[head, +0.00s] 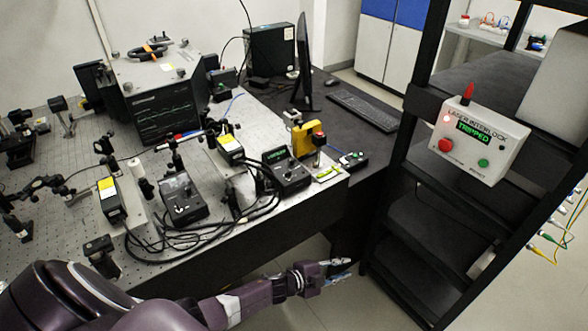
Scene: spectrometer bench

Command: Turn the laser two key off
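Two dark laser controller boxes stand on the optical bench (160,262). The right controller (287,172) has a lit green display and small controls on its sloped face. The left controller (182,199) shows a dark face with pale markings. The labels are too small to read, so I cannot tell which is laser two or how its key is turned. My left gripper (350,268) is in front of the bench's front edge, apart from both controllers. Its fingers look parted and empty. My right gripper is out of view.
Black cables (215,232) loop in front of the controllers. Yellow-labelled laser heads (230,148) and optics mounts stand nearby. A laser interlock box (475,138) reading TRIPPED hangs on the black rack (405,160) at right. A monitor (305,65) and keyboard (362,110) are behind.

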